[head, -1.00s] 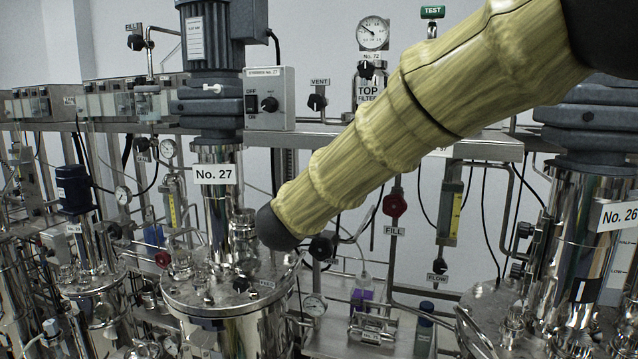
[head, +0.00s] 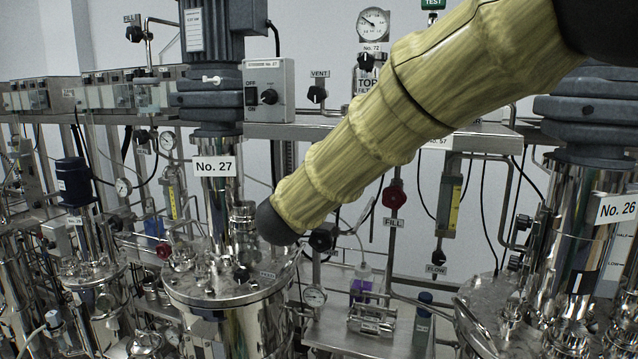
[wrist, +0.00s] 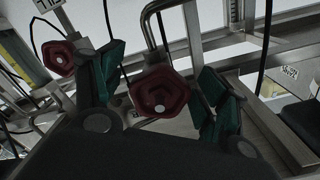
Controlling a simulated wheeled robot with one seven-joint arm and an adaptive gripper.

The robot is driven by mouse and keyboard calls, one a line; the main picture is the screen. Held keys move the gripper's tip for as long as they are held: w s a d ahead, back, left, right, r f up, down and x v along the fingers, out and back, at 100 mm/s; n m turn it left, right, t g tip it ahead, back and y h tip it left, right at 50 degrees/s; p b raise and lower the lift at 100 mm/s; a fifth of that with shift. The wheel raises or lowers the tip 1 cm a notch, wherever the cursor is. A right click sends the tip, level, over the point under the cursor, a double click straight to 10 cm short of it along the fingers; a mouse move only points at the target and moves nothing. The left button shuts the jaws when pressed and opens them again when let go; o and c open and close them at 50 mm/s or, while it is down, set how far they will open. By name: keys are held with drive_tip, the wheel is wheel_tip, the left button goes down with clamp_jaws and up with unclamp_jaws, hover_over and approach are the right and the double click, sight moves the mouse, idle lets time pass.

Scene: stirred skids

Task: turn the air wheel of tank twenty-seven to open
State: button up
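Tank twenty-seven (head: 225,308) is a shiny steel vessel with a "No. 27" label (head: 214,167), left of my arm in the head view. A dark red handwheel (head: 322,237) shows just right of my arm's end there. In the wrist view a dark red handwheel (wrist: 160,92) on a pipe sits between the two teal-padded fingers of my gripper (wrist: 162,98). The fingers are spread, with a visible gap to the wheel on the right. I cannot read a label on this wheel. My gripper is hidden behind my arm in the head view.
A red wheel labelled FILL (head: 393,196) hangs right of my arm. Another red wheel (wrist: 58,58) is left of the left finger in the wrist view. A shelf with a purple-based bottle (head: 361,290) lies below. Tank No. 26 (head: 572,290) stands at right.

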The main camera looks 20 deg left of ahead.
drive_tip(key=shift+r, duration=0.1)
drive_tip(key=s, duration=1.2)
drive_tip(key=shift+a, duration=0.15)
idle(2.0)
